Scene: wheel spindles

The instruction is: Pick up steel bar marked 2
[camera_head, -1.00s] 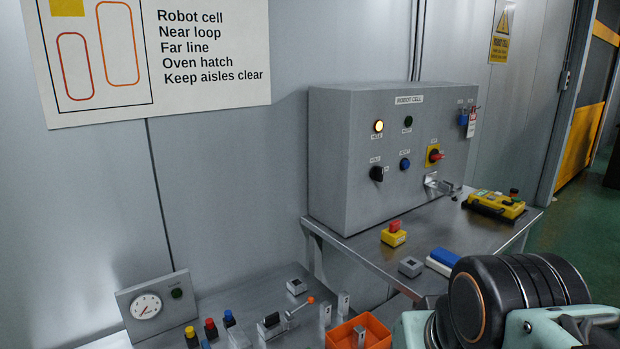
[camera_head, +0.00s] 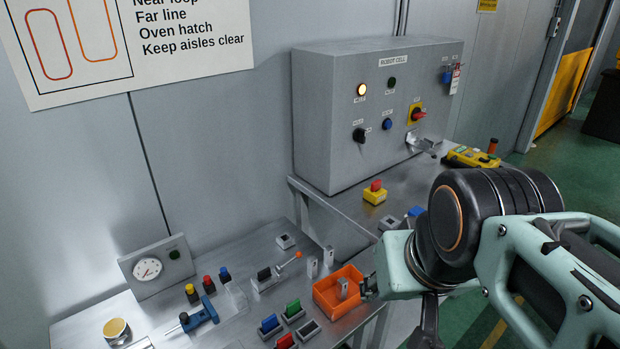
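Small upright steel bars stand near the orange tray (camera_head: 326,306) in the head view. One bar (camera_head: 312,267) and another bar (camera_head: 328,256) stand on the bench just behind the tray. A third bar (camera_head: 343,288) stands inside the tray. Their marks are too small to read, so I cannot tell which is marked 2. My arm fills the right side. A dark part that seems to belong to my gripper (camera_head: 368,288) shows at the tray's right edge, apart from the bar inside. Most of the gripper is hidden by my arm, and its fingers cannot be made out.
A lever fixture (camera_head: 270,278), coloured blocks (camera_head: 293,310) and a blue clamp-like tool (camera_head: 200,315) sit left of the tray. A gauge panel (camera_head: 157,268) stands at the back left. A grey control box (camera_head: 340,120) and a red-topped yellow button (camera_head: 375,192) are on the right bench.

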